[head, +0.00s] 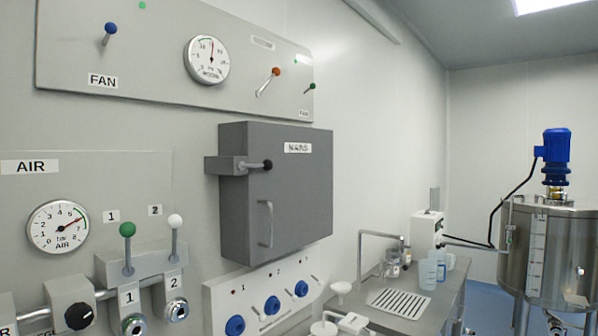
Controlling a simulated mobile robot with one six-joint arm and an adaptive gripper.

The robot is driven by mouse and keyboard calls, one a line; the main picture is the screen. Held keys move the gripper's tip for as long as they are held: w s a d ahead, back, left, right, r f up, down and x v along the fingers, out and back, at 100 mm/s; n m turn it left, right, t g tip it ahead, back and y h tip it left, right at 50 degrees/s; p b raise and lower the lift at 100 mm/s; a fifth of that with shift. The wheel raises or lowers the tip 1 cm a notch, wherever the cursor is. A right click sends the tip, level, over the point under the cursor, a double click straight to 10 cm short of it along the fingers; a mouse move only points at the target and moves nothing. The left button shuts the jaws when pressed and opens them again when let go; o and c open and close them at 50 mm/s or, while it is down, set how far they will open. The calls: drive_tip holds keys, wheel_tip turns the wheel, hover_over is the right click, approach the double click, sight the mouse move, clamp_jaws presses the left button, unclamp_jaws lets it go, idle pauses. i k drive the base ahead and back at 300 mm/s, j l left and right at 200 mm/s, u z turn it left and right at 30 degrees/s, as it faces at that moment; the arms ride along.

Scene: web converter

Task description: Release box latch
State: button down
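A dark grey box (295,190) with a white label is mounted on the wall in the middle of the head view, and its door looks shut. A grey D-shaped handle (266,223) is upright on the door below the latch. My gripper is not in the head view.
Above is a panel (150,50) with a gauge and levers. An AIR gauge (57,227) and two knobbed levers (127,230) are left. Below is a blue-knobbed panel (262,295). A bench (440,300) and steel tank (555,260) stand right.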

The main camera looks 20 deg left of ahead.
sight(267, 166)
drive_tip(key=i+j, duration=0.7)
drive_tip(key=i+l+z, duration=0.05)
